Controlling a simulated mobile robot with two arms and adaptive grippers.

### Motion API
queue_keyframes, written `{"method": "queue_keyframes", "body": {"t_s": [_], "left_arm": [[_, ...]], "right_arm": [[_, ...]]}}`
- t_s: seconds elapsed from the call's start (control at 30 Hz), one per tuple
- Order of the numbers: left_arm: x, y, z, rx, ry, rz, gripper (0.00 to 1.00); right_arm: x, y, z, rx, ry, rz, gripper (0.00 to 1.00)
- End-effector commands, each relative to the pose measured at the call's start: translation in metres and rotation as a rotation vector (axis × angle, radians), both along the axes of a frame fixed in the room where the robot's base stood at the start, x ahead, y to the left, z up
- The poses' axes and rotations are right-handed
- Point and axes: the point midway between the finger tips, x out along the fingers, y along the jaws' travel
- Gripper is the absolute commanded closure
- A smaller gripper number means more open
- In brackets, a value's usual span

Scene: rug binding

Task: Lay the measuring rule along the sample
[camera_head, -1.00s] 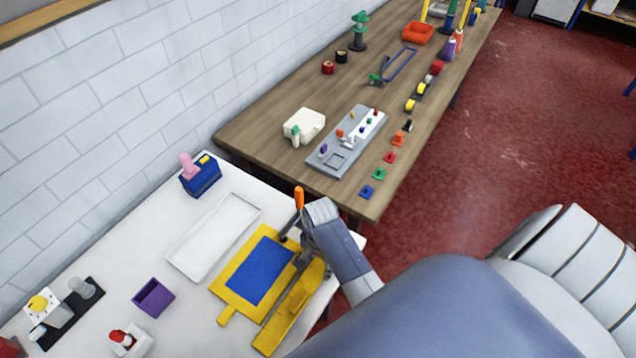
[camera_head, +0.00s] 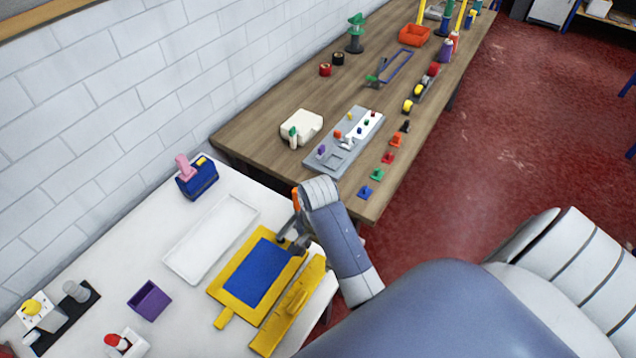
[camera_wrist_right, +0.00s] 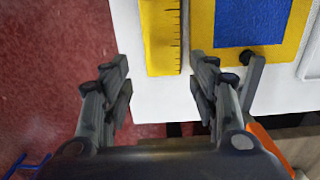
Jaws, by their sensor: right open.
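The measuring rule (camera_head: 283,315) is a long yellow bar with a raised grip along its middle. It lies on the white table beside the right edge of a yellow board (camera_head: 223,292). The blue sample (camera_head: 256,272) lies flat on that board, inside its yellow border. My right gripper (camera_head: 292,242) is near the board's far right corner. In the right wrist view its fingers (camera_wrist_right: 160,66) are spread and empty, and the rule's marked end (camera_wrist_right: 163,45) shows beyond them. A lever with an orange handle (camera_wrist_right: 266,135) is beside the right finger. My left gripper is out of view.
A white tray (camera_head: 172,261), a purple box (camera_head: 150,300) and a blue block with a pink top (camera_head: 196,180) are on the white table. A wooden bench (camera_head: 250,130) adjoins it, with a grey panel (camera_head: 325,165) and several small coloured parts.

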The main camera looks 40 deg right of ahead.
Motion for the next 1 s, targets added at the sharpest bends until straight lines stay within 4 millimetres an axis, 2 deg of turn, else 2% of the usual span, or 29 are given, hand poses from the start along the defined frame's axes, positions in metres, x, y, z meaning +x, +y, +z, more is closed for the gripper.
{"method": "queue_keyframes", "body": {"t_s": [0.1,0.3,1.0], "left_arm": [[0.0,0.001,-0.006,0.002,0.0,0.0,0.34],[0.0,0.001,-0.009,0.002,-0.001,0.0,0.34],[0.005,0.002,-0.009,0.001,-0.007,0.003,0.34]], "right_arm": [[0.001,0.0,0.021,0.001,-0.005,0.0,0.45],[0.001,0.0,0.042,-0.001,-0.001,-0.001,0.45],[0.0,0.0,0.046,0.001,0.001,0.0,0.45]]}}
